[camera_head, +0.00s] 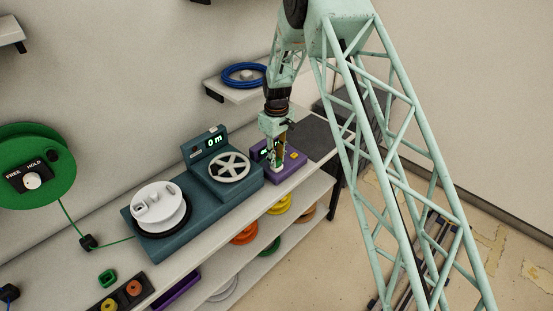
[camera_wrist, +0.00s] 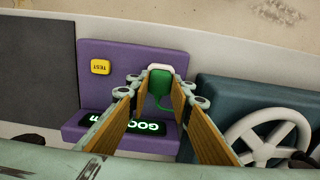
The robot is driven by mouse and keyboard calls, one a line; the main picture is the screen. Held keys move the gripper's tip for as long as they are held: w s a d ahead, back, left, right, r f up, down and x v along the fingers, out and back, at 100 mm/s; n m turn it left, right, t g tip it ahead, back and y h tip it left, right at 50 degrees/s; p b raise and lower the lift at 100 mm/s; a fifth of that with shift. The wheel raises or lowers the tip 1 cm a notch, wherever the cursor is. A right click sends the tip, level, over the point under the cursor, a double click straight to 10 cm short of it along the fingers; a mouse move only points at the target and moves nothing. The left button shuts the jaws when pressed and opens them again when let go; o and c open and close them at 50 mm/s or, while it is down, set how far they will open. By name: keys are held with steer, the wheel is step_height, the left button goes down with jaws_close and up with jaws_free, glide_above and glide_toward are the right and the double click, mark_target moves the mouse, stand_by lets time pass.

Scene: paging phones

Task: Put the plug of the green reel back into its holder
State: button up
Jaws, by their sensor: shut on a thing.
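My gripper (camera_head: 277,168) is at the purple tester box (camera_head: 290,172) on the bench, pointing down. In the wrist view its wood-faced fingers (camera_wrist: 162,82) are closed on a green plug (camera_wrist: 161,92) with a white end, at the edge of the tester (camera_wrist: 100,60). I cannot tell whether the plug sits in a socket there. A thin green cord runs from it. The green reel (camera_head: 62,172) hangs on the wall at left, with a FREE/HOLD knob. A small green holder-like piece (camera_head: 107,278) lies on the bench at lower left.
The teal measuring machine (camera_head: 222,190) carries a white drum (camera_head: 160,207) and a spoked wheel (camera_head: 229,166); its display reads 0 m. The tester's display (camera_wrist: 150,127) is lit green. A button tray (camera_head: 122,292) lies in front. A blue coil (camera_head: 243,74) sits on a wall shelf.

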steer(key=shift+r, duration=0.15)
step_height(320, 180, up, 18)
steer(key=p, duration=0.5)
steer(key=shift+r, duration=0.15)
stand_by(2.6)
stand_by(0.4)
steer(key=s+a+b, duration=0.3)
steer(key=s+a, duration=1.2)
steer(key=a, duration=0.1)
stand_by(1.7)
steer(key=shift+s, duration=0.1)
